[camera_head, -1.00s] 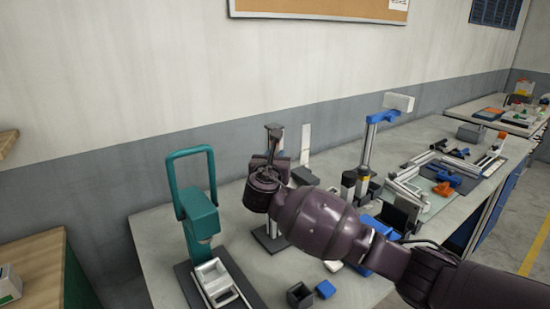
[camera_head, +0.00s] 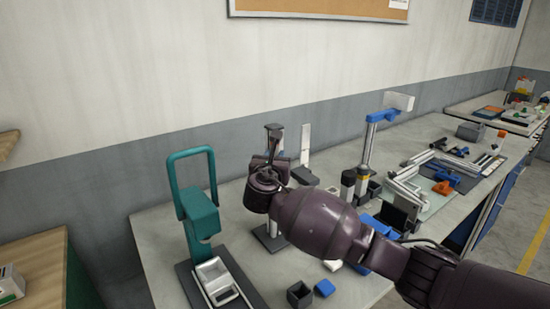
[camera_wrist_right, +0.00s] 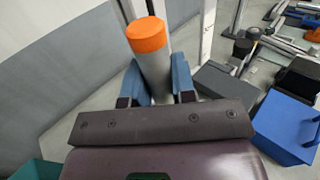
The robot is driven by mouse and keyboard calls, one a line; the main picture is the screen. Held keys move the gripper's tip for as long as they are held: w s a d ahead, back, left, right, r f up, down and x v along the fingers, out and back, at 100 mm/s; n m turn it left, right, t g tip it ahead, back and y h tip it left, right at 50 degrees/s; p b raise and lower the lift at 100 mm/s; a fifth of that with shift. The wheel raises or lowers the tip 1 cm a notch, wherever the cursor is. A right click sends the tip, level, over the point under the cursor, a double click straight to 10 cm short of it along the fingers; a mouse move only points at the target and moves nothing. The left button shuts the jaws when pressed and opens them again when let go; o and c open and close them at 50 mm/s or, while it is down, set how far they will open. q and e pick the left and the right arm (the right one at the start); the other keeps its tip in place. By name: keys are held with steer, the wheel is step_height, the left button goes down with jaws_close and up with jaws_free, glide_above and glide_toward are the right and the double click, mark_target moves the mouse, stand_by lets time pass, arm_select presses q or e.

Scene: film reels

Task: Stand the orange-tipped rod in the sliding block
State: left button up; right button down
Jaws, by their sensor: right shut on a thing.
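The orange-tipped rod (camera_wrist_right: 152,62) is a grey cylinder with an orange end, seen in the right wrist view. My right gripper (camera_wrist_right: 160,85) is shut on it, with blue finger pads on both sides; the orange end points away from the palm. In the head view my right gripper (camera_head: 270,163) is above the bench near a dark stand, and its own wrist hides the rod there. A white open frame (camera_head: 219,280) on a dark base, below the teal press, may be the sliding block; I cannot tell for certain. My left gripper is not in view.
The teal press (camera_head: 200,212) with a tall handle stands at left. A dark stand (camera_head: 274,131) rises behind my gripper. A small dark open box (camera_head: 299,295) and a blue block (camera_head: 324,288) lie near the front. A blue-topped post (camera_head: 369,140) stands to the right.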

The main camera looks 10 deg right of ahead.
steer(key=shift+f, duration=0.6)
stand_by(0.3)
steer(key=c, duration=1.2)
jaws_free()
steer(key=shift+s, duration=0.1)
steer(key=shift+s+a, duration=0.15)
steer(key=shift+s, duration=0.05)
steer(key=shift+p+v, duration=1.05)
steer(key=shift+v, duration=4.15)
